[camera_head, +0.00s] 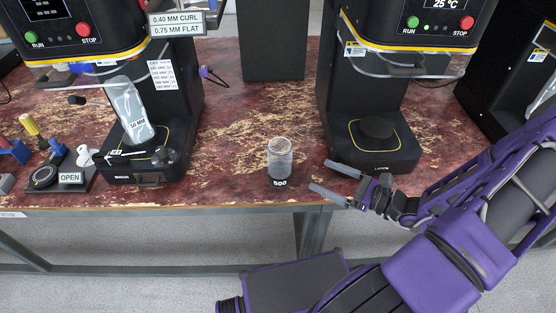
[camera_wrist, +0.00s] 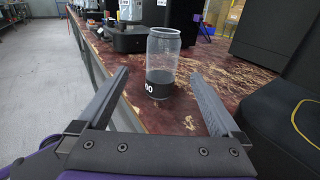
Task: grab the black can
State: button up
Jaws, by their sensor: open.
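A can (camera_head: 280,160) stands upright near the table's front edge, in the gap between two machines. It has clear sides and a black lower band with white digits reading 500. In the wrist view the can (camera_wrist: 162,60) is straight ahead, between the lines of the two fingers and beyond their tips. My gripper (camera_head: 319,175) is open and empty, just right of the can, with its fingers pointing at it and not touching it. In the wrist view my gripper (camera_wrist: 160,75) shows both fingers spread wide.
A left machine (camera_head: 145,179) holds a tilted clear piece marked 50 MM (camera_head: 131,112). A right machine (camera_head: 408,160) with a black round plate (camera_head: 377,127) stands close behind my gripper. An OPEN sign (camera_head: 70,178) and small tools are at far left. The tabletop (camera_head: 235,150) around the can is clear.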

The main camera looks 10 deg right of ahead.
aim_at(290, 159)
jog(key=x, duration=1.2)
jog(key=shift+w+r+b, duration=0.15)
jog(key=shift+r+b, duration=0.1)
jog(key=shift+b, duration=0.1)
jog(key=x, duration=0.5)
jog(key=shift+w+d+f+b, duration=0.15)
jog(key=shift+w+b, duration=0.1)
jog(key=shift+b, duration=0.05)
jog(key=c, duration=1.1)
